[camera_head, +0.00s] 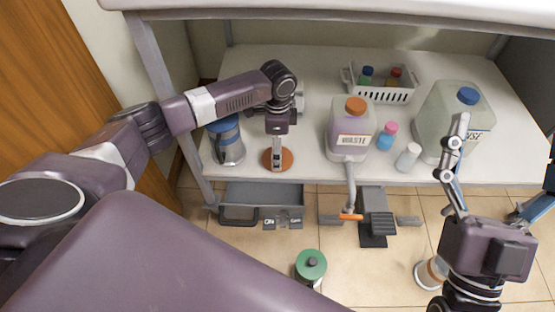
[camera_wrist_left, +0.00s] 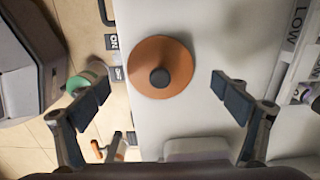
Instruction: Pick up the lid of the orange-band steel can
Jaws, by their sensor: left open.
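The orange-brown round lid (camera_head: 286,161) with a dark knob lies flat at the front edge of the white shelf. In the left wrist view the lid (camera_wrist_left: 178,55) is seen from above, its knob between my fingers. My left gripper (camera_head: 277,150) is open and empty above the lid, not visibly touching it; its two fingers (camera_wrist_left: 160,88) are spread on either side. The steel can with an orange band (camera_head: 428,273) stands on the floor at lower right, partly hidden by my right gripper. My right gripper (camera_head: 505,160) has its fingers spread at the right, apparently empty.
A blue-banded can (camera_head: 229,148) stands left of the lid. A waste jug (camera_head: 352,122), small bottles (camera_head: 407,157), a large jug (camera_head: 440,105) and a white basket (camera_head: 395,94) stand to the right. A green-topped can (camera_head: 311,265) is on the floor; an open drawer (camera_head: 262,196) is below.

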